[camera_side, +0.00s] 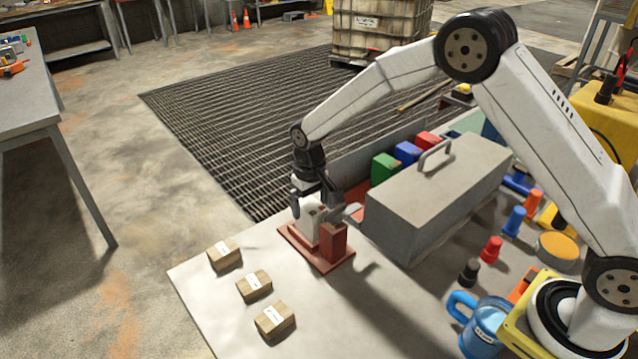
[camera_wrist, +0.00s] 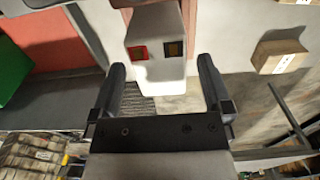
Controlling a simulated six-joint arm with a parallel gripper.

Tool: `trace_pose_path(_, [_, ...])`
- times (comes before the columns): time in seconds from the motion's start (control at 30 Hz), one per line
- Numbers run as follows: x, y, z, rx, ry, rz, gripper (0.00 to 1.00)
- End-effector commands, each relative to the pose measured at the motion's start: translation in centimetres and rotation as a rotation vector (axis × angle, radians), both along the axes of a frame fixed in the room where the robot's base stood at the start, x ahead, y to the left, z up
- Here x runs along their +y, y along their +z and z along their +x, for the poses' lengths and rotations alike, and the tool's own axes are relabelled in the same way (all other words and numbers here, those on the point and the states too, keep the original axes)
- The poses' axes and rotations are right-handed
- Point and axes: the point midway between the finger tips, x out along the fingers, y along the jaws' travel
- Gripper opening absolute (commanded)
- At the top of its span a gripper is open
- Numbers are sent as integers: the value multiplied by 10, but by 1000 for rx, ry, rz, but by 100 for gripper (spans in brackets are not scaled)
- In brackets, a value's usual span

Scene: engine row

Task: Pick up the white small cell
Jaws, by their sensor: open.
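The white small cell (camera_side: 307,227) stands upright on a red base plate (camera_side: 291,240) near the table's far-left edge, beside a red block (camera_side: 333,243). In the wrist view the white cell (camera_wrist: 155,30) shows its end with a red and a dark terminal patch. My gripper (camera_side: 311,204) is open and empty, pointing down at the top of the cell. In the wrist view its two fingers (camera_wrist: 162,70) stand apart, with the cell's end reaching between their tips and a gap on each side. Contact is not visible.
A grey box with a handle (camera_side: 440,195) stands close right of the base plate. Green (camera_side: 385,168), blue (camera_side: 407,153) and red (camera_side: 427,140) blocks sit behind it. Several small cartons (camera_side: 255,285) lie in front on the left. A blue mug (camera_side: 488,325) stands front right.

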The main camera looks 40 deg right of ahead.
Motion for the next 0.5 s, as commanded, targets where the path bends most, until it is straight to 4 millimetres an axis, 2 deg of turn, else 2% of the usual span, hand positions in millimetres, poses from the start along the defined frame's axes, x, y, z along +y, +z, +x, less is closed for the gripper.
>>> trace_pose_path(0.2, [0, -19, 0, 0, 0, 0, 100])
trace_pose_path(0.5, [0, -20, 0, -1, 0, 0, 100])
